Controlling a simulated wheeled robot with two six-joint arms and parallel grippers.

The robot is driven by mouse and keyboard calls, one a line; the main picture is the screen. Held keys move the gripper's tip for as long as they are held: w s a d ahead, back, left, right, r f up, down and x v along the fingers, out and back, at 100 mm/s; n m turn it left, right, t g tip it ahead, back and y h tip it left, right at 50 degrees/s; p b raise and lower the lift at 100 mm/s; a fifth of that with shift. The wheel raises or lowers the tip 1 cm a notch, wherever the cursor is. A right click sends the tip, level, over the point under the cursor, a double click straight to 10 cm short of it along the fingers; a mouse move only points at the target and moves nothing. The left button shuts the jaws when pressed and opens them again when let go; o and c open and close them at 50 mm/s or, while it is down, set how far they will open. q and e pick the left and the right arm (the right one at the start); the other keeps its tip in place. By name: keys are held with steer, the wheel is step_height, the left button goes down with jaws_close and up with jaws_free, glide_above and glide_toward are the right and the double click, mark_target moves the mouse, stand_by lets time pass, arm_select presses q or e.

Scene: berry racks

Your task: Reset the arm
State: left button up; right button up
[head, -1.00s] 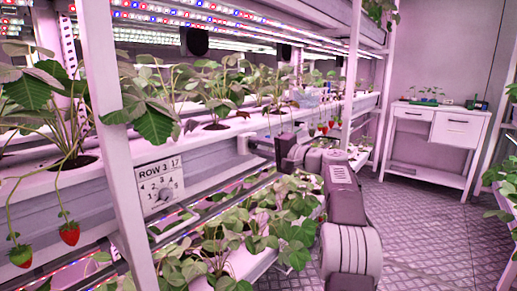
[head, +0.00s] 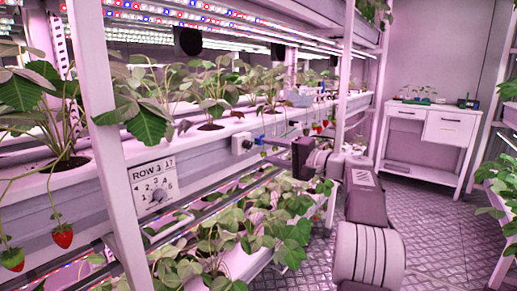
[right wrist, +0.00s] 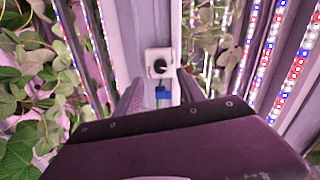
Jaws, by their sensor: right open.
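My right arm reaches in from the lower right of the head view. My right gripper (head: 271,151) is open near the white rack's front. In the right wrist view its two fingers (right wrist: 160,97) stand apart with nothing held between them. Ahead of them is a small white box with a round black knob (right wrist: 159,66), fixed to the rack; the box also shows in the head view (head: 241,143), left of the fingertips and apart from them. A small blue piece (right wrist: 163,94) shows below the box, between the fingers in the picture. My left gripper is not in view.
Strawberry plants (head: 210,95) fill the upper trough, with more (head: 220,235) on the lower shelf. A sign reading ROW 3 (head: 156,184) hangs on the rack. A white upright (head: 107,140) stands in front.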

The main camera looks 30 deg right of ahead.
steer(key=shift+v, duration=0.85)
steer(key=s+a+f+n+g+h, duration=0.1)
steer(key=a+f+g, duration=0.4)
steer(key=a+f, duration=0.5)
steer(key=s+a+f+g, duration=0.2)
steer(key=a+f+g, duration=0.3)
steer(key=f, duration=0.9)
steer(key=s+a+f+n+g+h+p, duration=0.1)
steer(key=s+a+f+n+g+h, duration=0.3)
steer(key=s+f, duration=0.5)
steer(key=s+a+f+n+g+h+p, duration=0.1)
steer(key=s+a+f+n, duration=0.5)
steer(key=s, duration=0.5)
step_height(320, 180, up, 36)
steer(key=s+d+p, duration=0.1)
steer(key=d+p, duration=0.1)
steer(key=p, duration=3.5)
steer(key=shift+s+r+h, duration=0.25)
steer(key=shift+h, duration=0.05)
